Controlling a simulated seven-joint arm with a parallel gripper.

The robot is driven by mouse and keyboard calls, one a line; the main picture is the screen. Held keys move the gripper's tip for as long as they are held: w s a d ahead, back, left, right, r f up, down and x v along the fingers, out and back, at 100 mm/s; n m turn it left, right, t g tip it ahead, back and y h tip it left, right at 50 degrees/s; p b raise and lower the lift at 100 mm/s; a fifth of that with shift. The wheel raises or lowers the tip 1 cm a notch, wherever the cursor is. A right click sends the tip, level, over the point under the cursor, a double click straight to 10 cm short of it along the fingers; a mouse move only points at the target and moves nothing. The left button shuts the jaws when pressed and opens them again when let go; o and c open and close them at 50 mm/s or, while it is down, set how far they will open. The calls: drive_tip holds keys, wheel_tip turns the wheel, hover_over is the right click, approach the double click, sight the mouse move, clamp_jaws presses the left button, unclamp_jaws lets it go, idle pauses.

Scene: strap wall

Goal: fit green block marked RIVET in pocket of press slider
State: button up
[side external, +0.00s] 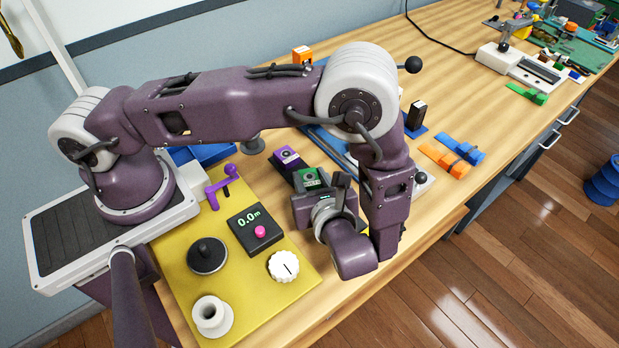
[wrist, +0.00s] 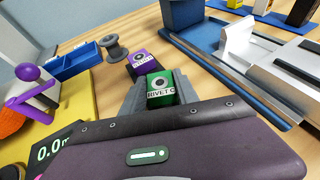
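The green block marked RIVET C (wrist: 160,88) is between the two fingers of my gripper (wrist: 161,92) in the wrist view, with a finger against each side. The label faces the wrist camera. In the side view the green block (side external: 311,177) shows at my gripper (side external: 314,186), beside a purple block. I cannot tell whether its underside is clear of what is below. A white upright piece (wrist: 236,40) stands on a blue-based rail unit at right in the wrist view; it may be the press slider. No pocket can be made out. My arm partly hides that unit in the side view.
The purple block (wrist: 142,64) stands just beyond the green one. A yellow panel (side external: 180,265) with knobs, a purple lever (side external: 222,187) and a display box (side external: 255,228) lies left. Blue bins (wrist: 75,62) and a grey spool (wrist: 113,47) are behind. Orange and blue pieces (side external: 446,160) lie right.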

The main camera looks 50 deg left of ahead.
sight(314, 178)
clamp_jaws()
wheel_tip(314, 178, up, 10)
drive_tip(key=w+a+r+m+t+h, duration=0.7)
drive_tip(key=w+a+r+m+h, duration=0.1)
drive_tip(key=w+r+m, duration=0.2)
wheel_tip(314, 178, up, 2)
drive_tip(key=shift+w+r+t+h, duration=0.15)
drive_tip(key=shift+w+t+h, duration=0.15)
drive_tip(key=shift+w+t, duration=0.15)
drive_tip(key=shift+a, duration=0.1)
